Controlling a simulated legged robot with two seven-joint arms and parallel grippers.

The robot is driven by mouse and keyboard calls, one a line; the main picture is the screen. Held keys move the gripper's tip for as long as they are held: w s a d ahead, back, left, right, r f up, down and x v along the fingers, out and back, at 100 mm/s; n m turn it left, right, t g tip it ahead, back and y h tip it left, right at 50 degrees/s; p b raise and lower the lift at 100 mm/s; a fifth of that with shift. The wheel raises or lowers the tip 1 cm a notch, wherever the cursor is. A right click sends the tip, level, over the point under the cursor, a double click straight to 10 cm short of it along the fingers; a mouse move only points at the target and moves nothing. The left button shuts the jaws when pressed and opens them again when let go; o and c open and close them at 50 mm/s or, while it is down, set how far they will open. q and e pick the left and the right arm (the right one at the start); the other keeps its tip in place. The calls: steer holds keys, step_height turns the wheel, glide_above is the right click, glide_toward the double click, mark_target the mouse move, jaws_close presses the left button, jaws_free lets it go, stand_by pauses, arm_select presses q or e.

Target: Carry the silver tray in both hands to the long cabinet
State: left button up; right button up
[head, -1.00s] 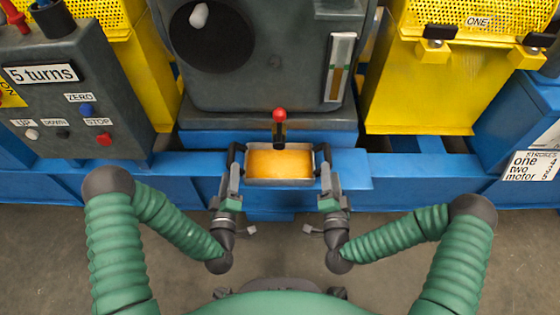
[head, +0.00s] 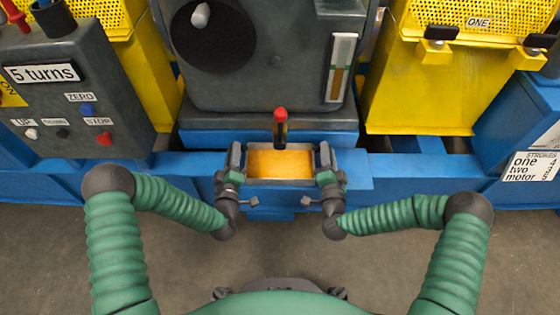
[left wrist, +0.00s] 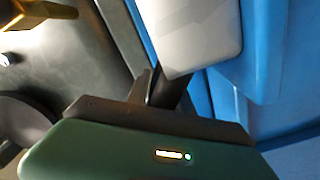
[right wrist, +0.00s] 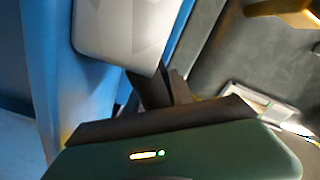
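The silver tray (head: 281,183) has an orange inside. It sits at the blue base, in front of the grey machine, in the middle of the head view. My left gripper (head: 237,160) is at its left end and my right gripper (head: 324,160) at its right end. Pale grey surfaces, probably the tray's ends, fill the upper part of the left wrist view (left wrist: 195,35) and the right wrist view (right wrist: 118,35). Dark finger parts run close against them. The fingertips are hidden, so I cannot tell whether they grip. I cannot make out a long cabinet for certain.
A red-topped lever (head: 280,125) stands right behind the tray. A grey control box (head: 75,95) marked "5 turns" is at left. A yellow bin (head: 420,90) is at right. The blue base (head: 420,177) runs across the front. Bare floor (head: 400,275) lies on my side.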

arm_select(q)
jaws_close()
arm_select(e)
jaws_close()
arm_select(q)
steer(key=shift+a, duration=0.1)
arm_select(e)
steer(key=shift+d+f, duration=0.1)
steer(key=shift+d, duration=0.05)
stand_by(0.5)
